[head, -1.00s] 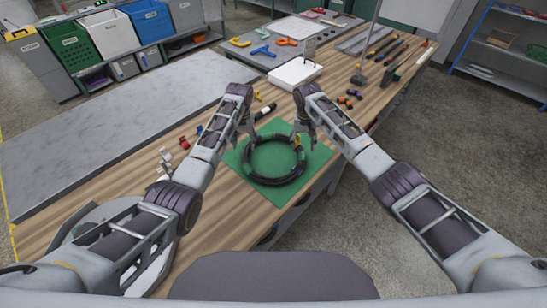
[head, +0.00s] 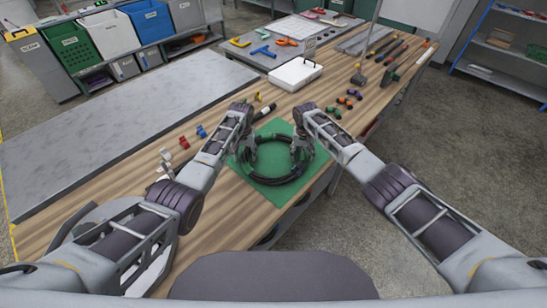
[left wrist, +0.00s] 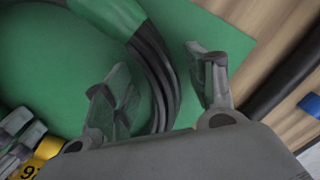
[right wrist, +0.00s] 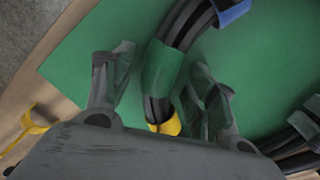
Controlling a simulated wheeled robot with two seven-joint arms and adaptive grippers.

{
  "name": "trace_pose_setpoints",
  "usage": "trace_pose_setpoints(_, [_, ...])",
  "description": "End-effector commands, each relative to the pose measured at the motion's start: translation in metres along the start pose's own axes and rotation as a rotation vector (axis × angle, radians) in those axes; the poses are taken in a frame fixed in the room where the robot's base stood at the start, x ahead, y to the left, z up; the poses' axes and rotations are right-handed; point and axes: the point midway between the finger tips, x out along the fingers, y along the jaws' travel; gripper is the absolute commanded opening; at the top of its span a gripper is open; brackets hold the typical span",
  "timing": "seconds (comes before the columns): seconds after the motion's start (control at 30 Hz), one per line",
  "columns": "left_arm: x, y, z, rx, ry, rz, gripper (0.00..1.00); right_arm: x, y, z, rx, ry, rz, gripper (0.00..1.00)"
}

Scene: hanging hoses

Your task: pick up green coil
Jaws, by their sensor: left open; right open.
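A coil of black hose (head: 276,182) with green bands lies on a green mat (head: 283,198) on the wooden bench. My left gripper (head: 245,150) is open at the coil's left side. In the left wrist view the black hose (left wrist: 155,65) passes between its parted fingers, beside a green band (left wrist: 110,16). My right gripper (head: 304,146) is open at the coil's right side. In the right wrist view a green band (right wrist: 162,68) and a yellow band (right wrist: 168,125) lie between its fingers. I cannot tell whether the fingers touch the hose.
A white case (head: 295,74) stands behind the mat. Small coloured fittings lie right of it (head: 346,101) and left of the mat (head: 183,142). A dark hose (left wrist: 290,70) lies by the mat in the left wrist view. A grey surface (head: 110,125) spans the left.

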Motion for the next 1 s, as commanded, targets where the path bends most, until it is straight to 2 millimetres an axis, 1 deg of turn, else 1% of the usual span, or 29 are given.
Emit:
trace_pose_setpoints(0.13, [-0.0002,0.0002,0.0,0.0,0.0,0.0,0.56,-0.0002,-0.0001,-0.0001,0.0,0.0,0.0,0.57])
trace_pose_setpoints(0.17, [-0.0002,0.0002,0.0,0.0,0.0,0.0,0.55,-0.0002,0.0,-0.0001,0.0,0.0,0.0,0.56])
trace_pose_setpoints(0.5, [-0.0002,0.0001,0.0001,0.0,0.0,0.0,0.12,-0.0003,0.0002,-0.0002,0.001,0.0,0.0,0.12])
trace_pose_setpoints(0.6, [-0.0002,0.0,0.0001,0.0,0.0,0.0,0.0,-0.0003,0.0004,-0.0002,0.001,0.0,0.0,0.0])
trace_pose_setpoints(1.0, [-0.0013,-0.0003,-0.0004,0.0,0.001,-0.001,0.0,-0.0013,0.0006,-0.0008,0.002,0.002,0.0,0.0])
